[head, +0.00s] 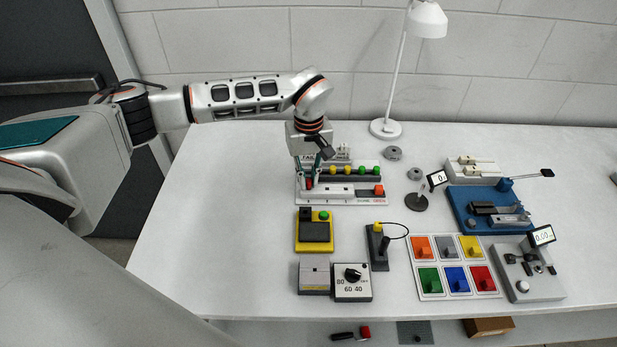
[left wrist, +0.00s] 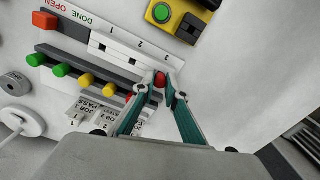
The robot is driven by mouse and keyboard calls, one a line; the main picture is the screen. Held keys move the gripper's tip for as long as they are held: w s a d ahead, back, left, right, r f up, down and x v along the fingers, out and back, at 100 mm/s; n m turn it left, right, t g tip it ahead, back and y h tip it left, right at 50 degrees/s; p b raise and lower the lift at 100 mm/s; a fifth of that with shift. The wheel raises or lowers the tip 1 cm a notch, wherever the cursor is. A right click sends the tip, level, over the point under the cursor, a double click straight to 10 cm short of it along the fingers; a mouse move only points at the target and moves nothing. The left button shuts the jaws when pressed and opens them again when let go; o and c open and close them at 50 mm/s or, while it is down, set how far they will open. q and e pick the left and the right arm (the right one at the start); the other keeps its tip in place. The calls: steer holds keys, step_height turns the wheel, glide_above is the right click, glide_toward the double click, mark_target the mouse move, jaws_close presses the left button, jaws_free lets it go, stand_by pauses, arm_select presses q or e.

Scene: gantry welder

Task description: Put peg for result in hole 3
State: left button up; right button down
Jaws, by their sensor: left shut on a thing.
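A pale peg board (head: 345,199) stands at the back of the table, with a row of green and yellow pegs (head: 361,170) along it. In the left wrist view, its white strip (left wrist: 118,47) carries labels 1, 2, 3 and DONE, with dark holes beside 1 and 2. My left gripper (head: 309,180) points down at the board's left end. Its teal fingers are shut on a red peg (left wrist: 160,79) at the end of the strip by label 3. The peg hides hole 3, and I cannot tell whether its tip is in it. My right gripper is not in view.
An orange block (left wrist: 45,20) sits at the OPEN end of the board. A yellow box with a green button (head: 314,231) stands just in front. A lamp (head: 386,128) stands behind to the right. Panels and gauges fill the right side; the table's left is clear.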

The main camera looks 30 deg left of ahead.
arm_select(q)
steer(key=shift+f, duration=0.65)
stand_by(0.7)
steer(key=o, duration=0.8)
step_height(320, 180, up, 12)
steer(key=shift+r, duration=0.1)
stand_by(0.5)
